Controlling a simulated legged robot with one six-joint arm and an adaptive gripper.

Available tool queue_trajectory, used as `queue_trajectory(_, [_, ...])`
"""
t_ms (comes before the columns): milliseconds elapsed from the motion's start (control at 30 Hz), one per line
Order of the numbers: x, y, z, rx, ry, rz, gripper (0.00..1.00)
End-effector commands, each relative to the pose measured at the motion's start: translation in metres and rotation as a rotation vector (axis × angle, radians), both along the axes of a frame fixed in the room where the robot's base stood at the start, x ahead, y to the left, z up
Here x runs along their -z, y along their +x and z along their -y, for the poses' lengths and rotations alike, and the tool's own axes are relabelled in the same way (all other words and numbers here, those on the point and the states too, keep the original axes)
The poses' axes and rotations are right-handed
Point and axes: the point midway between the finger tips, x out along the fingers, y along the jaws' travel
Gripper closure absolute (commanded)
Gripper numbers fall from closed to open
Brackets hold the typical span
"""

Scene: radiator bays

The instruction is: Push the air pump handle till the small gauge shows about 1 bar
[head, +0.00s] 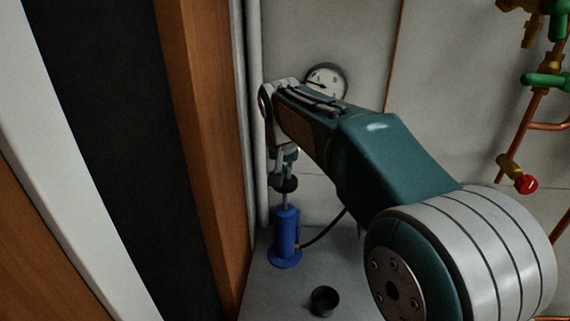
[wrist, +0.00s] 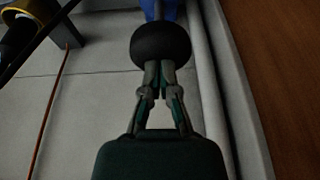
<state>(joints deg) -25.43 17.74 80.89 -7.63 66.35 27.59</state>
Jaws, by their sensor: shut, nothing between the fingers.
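The blue air pump (head: 286,235) stands upright on the grey floor surface beside the wooden edge, with a thin rod rising to a round black handle knob (head: 285,184). The knob fills the upper middle of the wrist view (wrist: 161,45), with a bit of blue pump behind it. My gripper (head: 287,167) is shut and empty, pointing down at the knob's top; its fingertips touch or nearly touch it. The small round white gauge (head: 328,80) is on the back wall, its lower part hidden by my arm. Its needle points left, but the scale is too small to read.
A dark hose (head: 325,230) runs from the pump to the right. A black cup-like object (head: 324,300) is on the floor. A wooden post (head: 200,150) and pale pipe (head: 255,110) stand close at left. Copper pipes with a red-knobbed valve (head: 525,184) are at right.

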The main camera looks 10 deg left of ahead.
Motion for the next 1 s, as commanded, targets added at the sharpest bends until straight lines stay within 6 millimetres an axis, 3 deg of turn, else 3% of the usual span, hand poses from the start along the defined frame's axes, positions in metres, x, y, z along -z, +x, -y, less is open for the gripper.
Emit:
queue_trajectory(100, [0.028, -0.001, 0.000, -0.001, -0.004, -0.009, 1.00])
queue_trajectory(200, [0.043, -0.001, 0.000, 0.000, -0.003, -0.008, 1.00])
queue_trajectory(633, [0.052, -0.002, 0.000, 0.000, -0.005, -0.013, 1.00])
queue_trajectory(767, [0.044, -0.004, 0.000, 0.000, -0.005, -0.013, 1.00])
queue_trajectory(1000, [-0.003, -0.016, -0.001, -0.001, -0.001, -0.004, 1.00])
